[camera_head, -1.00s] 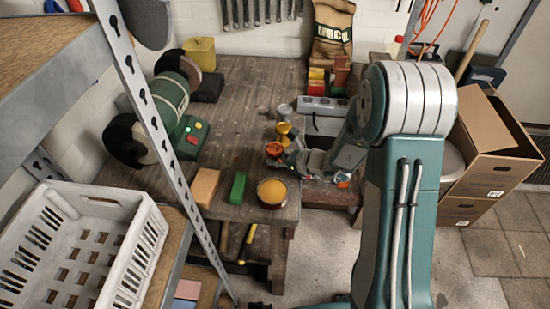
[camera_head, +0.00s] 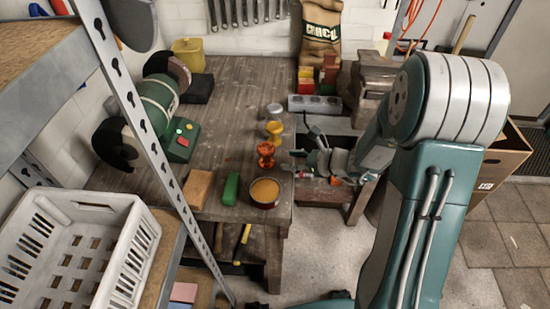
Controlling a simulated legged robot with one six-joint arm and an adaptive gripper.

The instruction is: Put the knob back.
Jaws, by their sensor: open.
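An orange-red knob-like piece (camera_head: 266,151) with a narrow waist stands upright on the bench near its right edge. A similar yellow piece (camera_head: 274,130) stands just behind it, and a small grey piece (camera_head: 274,110) stands behind that. I cannot tell which of them is the knob. My gripper (camera_head: 312,162) is open, to the right of the orange piece and apart from it, over the area beside the bench's right edge. My gripper and wrist hide part of what lies below them.
The wooden bench (camera_head: 228,120) carries a tin with orange contents (camera_head: 265,192), a green block (camera_head: 231,188), a tan block (camera_head: 198,189) and a green grinder (camera_head: 160,98). A grey vise-like body (camera_head: 372,80) stands at the back right. A shelf with a white crate (camera_head: 125,255) fills the left.

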